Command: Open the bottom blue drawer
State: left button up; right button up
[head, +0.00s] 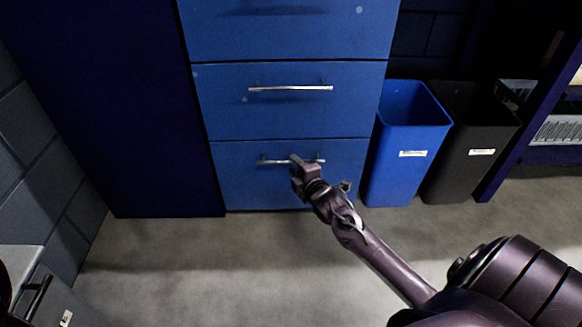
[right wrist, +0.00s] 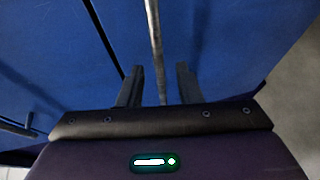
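The bottom blue drawer (head: 240,185) is the lowest drawer front of the blue cabinet in the head view and looks flush with the front above it. Its silver bar handle (head: 273,162) runs sideways, with its middle hidden by my right gripper (head: 297,163). In the right wrist view, the handle (right wrist: 155,40) runs down between the two dark fingers of my right gripper (right wrist: 159,80). The fingers are apart, with a visible gap on each side of the bar. My left gripper is not in view.
The middle drawer (head: 290,115) with its own handle is above. A blue bin (head: 395,170) and a black bin (head: 465,160) stand right of the cabinet. A dark blue panel (head: 120,120) stands left. Grey floor (head: 200,265) in front is clear.

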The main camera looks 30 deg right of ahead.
jog(key=shift+b+x, duration=0.6)
jog(key=shift+x, duration=1.05)
jog(key=shift+c, duration=0.2)
grip_shut()
